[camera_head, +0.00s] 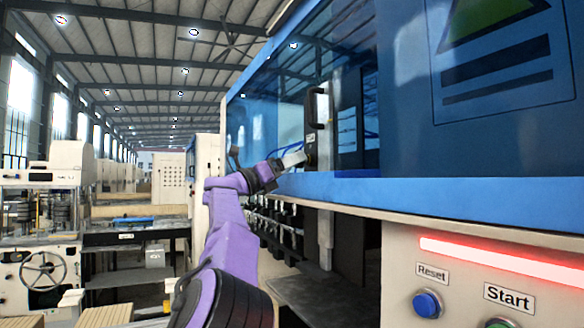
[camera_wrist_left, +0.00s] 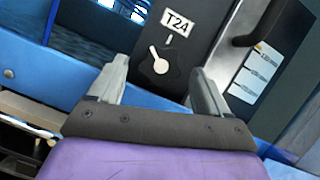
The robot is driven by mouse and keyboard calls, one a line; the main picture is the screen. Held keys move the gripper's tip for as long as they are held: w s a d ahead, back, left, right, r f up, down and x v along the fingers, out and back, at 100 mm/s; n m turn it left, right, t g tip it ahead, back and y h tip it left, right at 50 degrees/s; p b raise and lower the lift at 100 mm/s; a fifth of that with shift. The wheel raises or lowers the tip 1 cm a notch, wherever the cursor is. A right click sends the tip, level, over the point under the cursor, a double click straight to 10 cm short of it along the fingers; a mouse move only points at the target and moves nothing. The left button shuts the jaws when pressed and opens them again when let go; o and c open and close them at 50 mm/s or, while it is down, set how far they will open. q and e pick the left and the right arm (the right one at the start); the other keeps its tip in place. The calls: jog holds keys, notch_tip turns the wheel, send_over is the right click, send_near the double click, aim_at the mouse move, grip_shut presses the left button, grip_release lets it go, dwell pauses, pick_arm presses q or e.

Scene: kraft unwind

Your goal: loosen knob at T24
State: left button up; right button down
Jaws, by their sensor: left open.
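The T24 knob (camera_wrist_left: 159,63) is a white pointer-shaped knob on a dark panel, below a white label reading T24 (camera_wrist_left: 176,22). It shows in the left wrist view, between and beyond my fingertips. My left gripper (camera_wrist_left: 160,82) is open and empty, with one finger on each side of the knob's line. The fingers appear apart from the knob. In the head view my left gripper (camera_head: 294,158) reaches the dark panel of the blue machine, and the knob is not clearly visible there. My right gripper is not in view.
A black handle (camera_head: 313,108) stands above the gripper on the machine. A blue ledge (camera_head: 345,188) runs below the window. A blue Reset button (camera_head: 427,303) and a lit red strip (camera_head: 500,262) are at the lower right. A label sheet (camera_wrist_left: 257,72) is right of the knob.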

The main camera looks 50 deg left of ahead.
pick_arm(q)
jog(key=b+v, duration=0.6)
jog(key=v, duration=0.3)
jog(key=shift+s+f, duration=0.2)
